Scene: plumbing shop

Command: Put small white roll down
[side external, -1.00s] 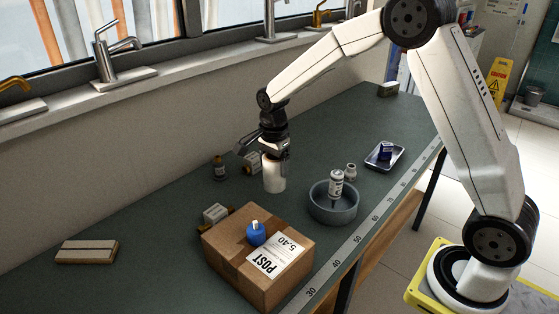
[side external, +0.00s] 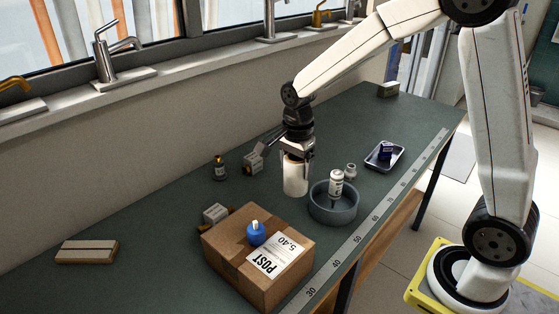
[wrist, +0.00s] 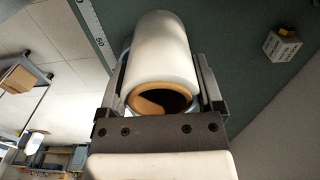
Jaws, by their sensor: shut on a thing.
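The small white roll (side external: 295,178) is upright in my gripper (side external: 297,158), just left of the round grey bowl (side external: 333,216). In the wrist view the roll (wrist: 160,52) lies between the two fingers of my gripper (wrist: 165,85), which are shut on it. Its brown cardboard core faces the wrist camera. I cannot tell whether the roll's lower end touches the green bench top (side external: 160,215).
A white bottle (side external: 336,184) stands in the bowl. A tray (side external: 384,158) is behind it. Small boxes (side external: 253,163) and a dark bottle (side external: 219,168) stand to the left.

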